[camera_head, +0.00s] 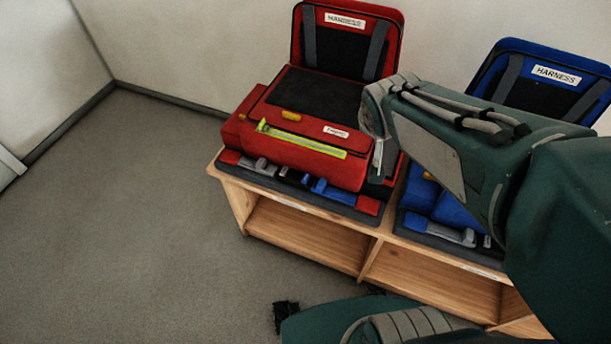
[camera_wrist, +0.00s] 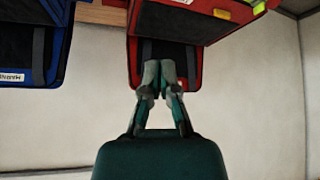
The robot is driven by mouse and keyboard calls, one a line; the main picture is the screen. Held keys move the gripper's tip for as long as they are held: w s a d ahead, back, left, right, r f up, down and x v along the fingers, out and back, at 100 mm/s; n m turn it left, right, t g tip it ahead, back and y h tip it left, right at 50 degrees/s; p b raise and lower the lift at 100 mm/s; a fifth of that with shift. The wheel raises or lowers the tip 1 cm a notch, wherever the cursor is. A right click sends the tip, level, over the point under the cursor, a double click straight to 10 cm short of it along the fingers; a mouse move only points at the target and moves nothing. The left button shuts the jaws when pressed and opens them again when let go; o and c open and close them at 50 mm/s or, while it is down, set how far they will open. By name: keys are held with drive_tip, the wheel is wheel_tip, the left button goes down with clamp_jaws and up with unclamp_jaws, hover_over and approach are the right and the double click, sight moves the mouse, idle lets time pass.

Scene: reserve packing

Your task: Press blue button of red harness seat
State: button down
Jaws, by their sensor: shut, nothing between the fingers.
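The red harness seat (camera_head: 345,20) stands on the left part of a wooden bench, with an upright backrest and a red pack on its base. Along its front edge lies a strap with grey buckles and blue parts (camera_head: 321,187); I cannot tell which blue part is the button. The wrist view shows the red seat (camera_wrist: 205,25) upside down, without the blue parts. My gripper (camera_wrist: 160,66) is shut and empty, its tips over the seat's dark backrest panel in that view; I cannot tell if they touch.
A blue harness seat (camera_head: 515,50) stands to the right on the same wooden bench (camera_head: 300,235), partly behind my arm; it also shows in the wrist view (camera_wrist: 58,45). Pale walls stand behind. The grey floor (camera_head: 130,210) on the left is clear.

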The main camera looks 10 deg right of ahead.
drive_tip(key=w+a+f, duration=0.1)
drive_tip(key=w+f, duration=0.4)
drive_tip(key=w, duration=0.3)
drive_tip(key=y, duration=0.7)
hover_over(306, 179)
wheel_tip(306, 179, down, 19)
drive_tip(key=shift+w+f, duration=0.1)
drive_tip(key=shift+f, duration=0.05)
drive_tip(key=shift+f, duration=4.4)
drive_tip(key=shift+f, duration=0.1)
drive_tip(key=shift+f, duration=0.25)
